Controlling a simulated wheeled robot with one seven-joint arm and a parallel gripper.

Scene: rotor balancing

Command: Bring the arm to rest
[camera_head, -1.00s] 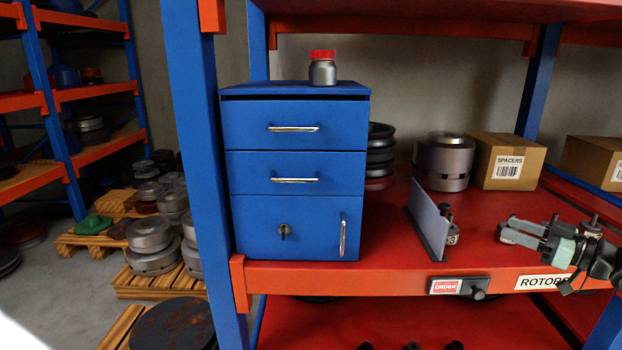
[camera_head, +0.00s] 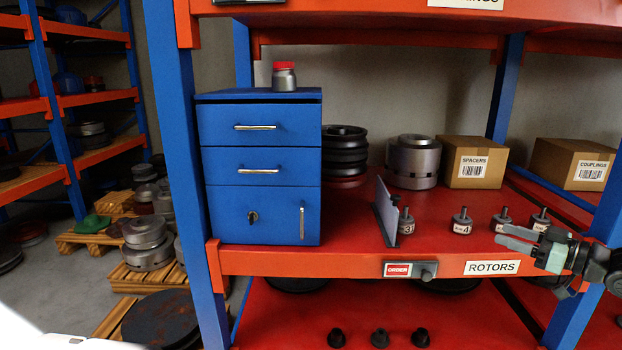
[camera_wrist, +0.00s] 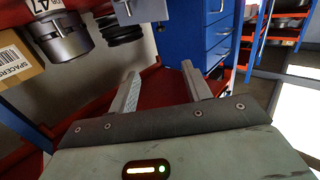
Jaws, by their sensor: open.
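My gripper (camera_head: 516,239) is at the right of the head view, in front of the red rotor shelf (camera_head: 345,232). Its two fingers are apart with nothing between them. In the wrist view my gripper (camera_wrist: 160,88) also shows spread, empty fingers. Several small weights stand on the shelf behind it: one marked 3 (camera_head: 406,226), one marked 4 (camera_head: 462,226), and others farther right, partly covered by my gripper.
A blue drawer cabinet (camera_head: 260,170) with closed fronts carries a red-lidded jar (camera_head: 284,77). A grey upright plate (camera_head: 386,212) stands right of it. Cardboard boxes, SPACERS (camera_head: 470,165) and COUPLINGS (camera_head: 572,165), sit behind. A blue post (camera_head: 178,170) bounds the shelf's left.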

